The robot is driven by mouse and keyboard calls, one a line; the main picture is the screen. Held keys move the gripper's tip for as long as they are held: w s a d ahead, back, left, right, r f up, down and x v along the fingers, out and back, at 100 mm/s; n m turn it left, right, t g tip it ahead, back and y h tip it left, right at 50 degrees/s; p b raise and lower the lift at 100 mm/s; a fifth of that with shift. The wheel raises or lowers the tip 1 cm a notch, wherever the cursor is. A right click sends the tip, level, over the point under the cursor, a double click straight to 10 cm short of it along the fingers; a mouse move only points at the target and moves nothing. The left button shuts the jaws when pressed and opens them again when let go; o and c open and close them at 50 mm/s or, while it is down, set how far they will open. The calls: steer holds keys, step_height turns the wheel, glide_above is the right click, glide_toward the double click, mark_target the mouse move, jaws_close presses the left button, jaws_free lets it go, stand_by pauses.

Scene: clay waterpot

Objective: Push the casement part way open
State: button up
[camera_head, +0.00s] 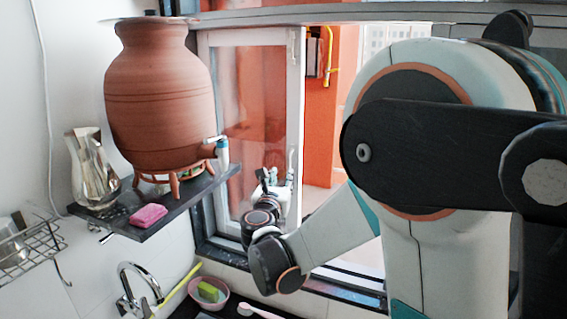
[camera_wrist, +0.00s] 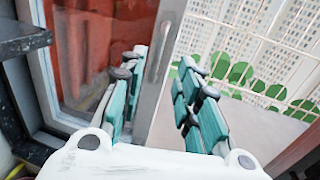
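The casement (camera_head: 297,95) is a white-framed glass pane standing partly open, with an open gap to its right. In the wrist view, its stile (camera_wrist: 150,110) runs between my fingers, and a pale handle (camera_wrist: 162,50) is on it. My gripper (camera_head: 270,176) is at the lower part of the casement, near the stile. In the wrist view my gripper (camera_wrist: 165,65) has its teal fingers spread apart. The left finger is in front of the glass and the right finger is in front of the opening. I cannot tell whether either touches the frame.
A clay waterpot (camera_head: 160,95) with a tap stands on a dark shelf (camera_head: 185,205) left of the window. A sink faucet (camera_head: 135,285) and pink bowl (camera_head: 208,292) are below.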

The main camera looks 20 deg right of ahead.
mark_target(289, 163)
steer(key=p+x, duration=0.1)
steer(key=x, duration=1)
steer(key=shift+w, duration=0.1)
jaws_close()
